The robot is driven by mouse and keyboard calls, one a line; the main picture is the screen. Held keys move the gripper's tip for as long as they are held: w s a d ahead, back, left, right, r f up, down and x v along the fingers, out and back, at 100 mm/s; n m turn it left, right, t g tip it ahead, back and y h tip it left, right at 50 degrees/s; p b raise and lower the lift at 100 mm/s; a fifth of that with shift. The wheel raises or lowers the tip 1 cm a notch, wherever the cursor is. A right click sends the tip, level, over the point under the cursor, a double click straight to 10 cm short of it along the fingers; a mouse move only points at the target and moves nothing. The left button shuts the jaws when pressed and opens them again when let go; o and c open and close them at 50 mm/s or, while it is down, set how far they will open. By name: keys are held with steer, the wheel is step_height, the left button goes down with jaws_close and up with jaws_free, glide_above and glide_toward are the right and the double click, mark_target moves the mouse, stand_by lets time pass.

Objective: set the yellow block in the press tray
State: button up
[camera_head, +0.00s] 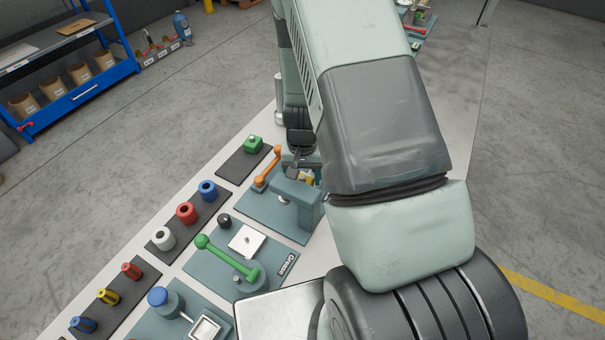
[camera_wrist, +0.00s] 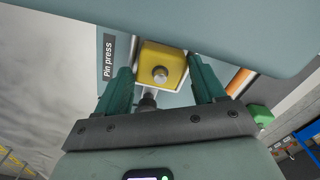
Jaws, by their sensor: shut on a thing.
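The yellow block (camera_wrist: 172,52) shows in the wrist view with a round metal stud on its face. My gripper (camera_wrist: 163,80) has its green fingers on either side of the block and is shut on it. In the head view a small part of the yellow block (camera_head: 306,178) shows beside the grey-blue pin press (camera_head: 297,192), under my arm. My gripper (camera_head: 301,160) is mostly hidden there. The press has an orange handle (camera_head: 268,166). I cannot make out the press tray, nor whether the block touches it.
A green block (camera_head: 253,144) sits on a dark mat behind the press. The press's grey-blue overhang (camera_wrist: 220,25) is close in the wrist view.

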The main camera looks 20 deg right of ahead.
steer(key=o, duration=1.1)
step_height(320, 180, up, 12)
step_height(320, 180, up, 12)
steer(key=r+n+t, duration=0.1)
steer(key=t, duration=0.1)
glide_above(302, 177)
steer(key=s+a, duration=0.2)
steer(key=s, duration=0.1)
steer(key=s+r+n+t, duration=0.1)
steer(key=s+r, duration=0.4)
steer(key=s, duration=0.1)
steer(key=s+r+n+t, duration=0.1)
steer(key=s+r, duration=0.4)
steer(key=s+r+n+t, duration=0.1)
steer(key=s+r, duration=0.4)
steer(key=s, duration=0.1)
steer(key=shift+s+a+r+t, duration=0.25)
steer(key=shift+s+a+t, duration=0.05)
steer(key=shift+s, duration=0.05)
